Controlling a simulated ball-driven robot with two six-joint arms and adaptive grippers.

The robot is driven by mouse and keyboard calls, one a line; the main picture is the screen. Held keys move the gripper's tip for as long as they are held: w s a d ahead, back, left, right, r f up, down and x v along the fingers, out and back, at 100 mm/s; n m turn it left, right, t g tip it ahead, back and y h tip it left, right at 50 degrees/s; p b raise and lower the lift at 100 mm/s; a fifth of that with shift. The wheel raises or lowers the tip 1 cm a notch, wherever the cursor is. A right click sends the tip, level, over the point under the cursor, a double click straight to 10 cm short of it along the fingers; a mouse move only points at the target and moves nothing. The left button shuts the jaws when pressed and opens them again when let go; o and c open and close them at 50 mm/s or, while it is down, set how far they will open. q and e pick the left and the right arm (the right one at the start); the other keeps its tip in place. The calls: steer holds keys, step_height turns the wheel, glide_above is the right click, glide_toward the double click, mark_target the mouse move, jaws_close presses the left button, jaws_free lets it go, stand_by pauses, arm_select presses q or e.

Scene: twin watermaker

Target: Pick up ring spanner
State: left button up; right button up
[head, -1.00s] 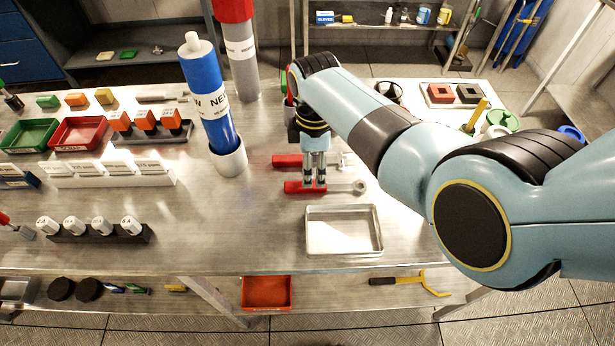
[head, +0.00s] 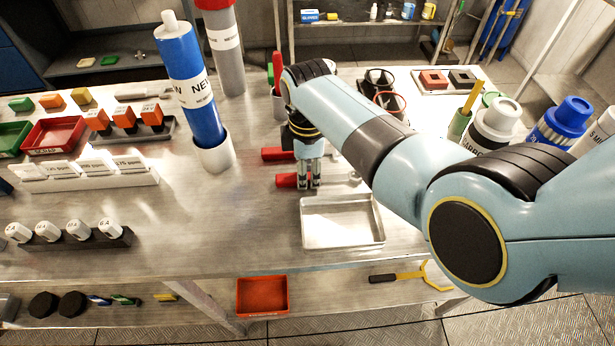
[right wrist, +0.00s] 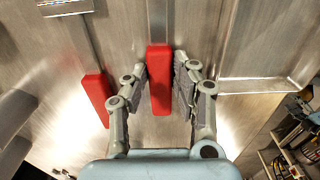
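Two red-handled tools lie side by side on the metal bench. The nearer one, the ring spanner (head: 286,180), has its red handle at left and a grey shaft running right to a ring end. My right gripper (head: 309,186) points down over this handle and hides part of it. In the right wrist view, the spanner's red handle (right wrist: 159,85) lies between the two fingers of my right gripper (right wrist: 160,92). The fingers are open, one on each side, with a gap visible at the right finger. My left gripper is out of view.
The second red-handled tool (head: 276,154) lies just behind, and left in the wrist view (right wrist: 97,98). An empty metal tray (head: 340,238) is close in front. A blue cylinder (head: 192,90) stands in a white holder at left. Bottles (head: 497,122) stand at right.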

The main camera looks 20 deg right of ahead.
jaws_close()
steer(key=shift+r, duration=0.1)
steer(key=shift+r, duration=0.25)
steer(key=r, duration=0.2)
steer(key=d+r, duration=0.1)
steer(key=shift+s+r, duration=0.1)
steer(key=shift+r, duration=0.3)
steer(key=s+d+r, duration=0.3)
steer(key=d+r, duration=0.3)
steer(key=d, duration=0.4)
steer(key=shift+r, duration=0.25)
steer(key=shift+d, duration=0.1)
